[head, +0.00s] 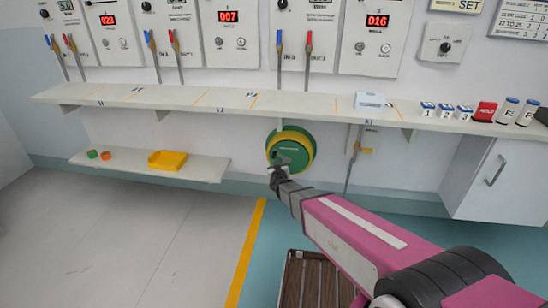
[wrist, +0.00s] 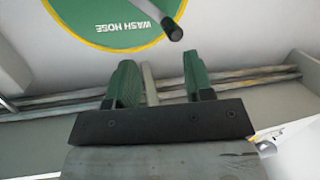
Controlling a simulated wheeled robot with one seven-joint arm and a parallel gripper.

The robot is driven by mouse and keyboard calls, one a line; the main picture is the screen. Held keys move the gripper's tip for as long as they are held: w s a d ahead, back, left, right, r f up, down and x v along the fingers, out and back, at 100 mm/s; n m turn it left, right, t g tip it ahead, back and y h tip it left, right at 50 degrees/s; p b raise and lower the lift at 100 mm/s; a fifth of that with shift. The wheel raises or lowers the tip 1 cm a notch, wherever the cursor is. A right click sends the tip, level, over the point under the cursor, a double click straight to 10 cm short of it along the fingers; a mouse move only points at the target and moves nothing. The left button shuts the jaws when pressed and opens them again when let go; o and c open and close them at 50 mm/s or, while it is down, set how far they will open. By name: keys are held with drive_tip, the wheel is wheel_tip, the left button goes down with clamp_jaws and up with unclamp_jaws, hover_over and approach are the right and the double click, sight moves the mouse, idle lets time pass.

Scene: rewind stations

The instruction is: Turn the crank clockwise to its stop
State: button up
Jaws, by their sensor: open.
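The wash hose reel (head: 297,143) is a green disc with a yellow rim on the wall below the long shelf. Its face shows upside down in the wrist view (wrist: 95,14), with the label WASH HOSE. The crank has a grey arm (wrist: 147,8) ending in a dark knob handle (wrist: 172,29). My gripper (head: 279,163) is in front of the reel in the head view and hides part of it. In the wrist view my gripper (wrist: 158,75) has its two green fingers apart. The handle shows beyond the fingertips, and nothing is held.
The long shelf (head: 215,101) runs above the reel, with bottles and a red box (head: 486,111) at right. A lower shelf (head: 205,170) holds a yellow tray (head: 167,160). A slatted crate (head: 310,280) is on the floor.

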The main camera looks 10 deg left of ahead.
sight(273, 158)
drive_tip(key=w+a+h, duration=0.1)
drive_tip(key=w, duration=0.2)
drive_tip(key=w+a+t+h, duration=0.1)
drive_tip(key=w, duration=0.2)
drive_tip(key=w+a+f+m+t+h, duration=0.1)
drive_tip(key=w, duration=0.3)
drive_tip(key=shift+a+f, duration=0.1)
drive_tip(key=shift+a, duration=0.25)
clamp_jaws()
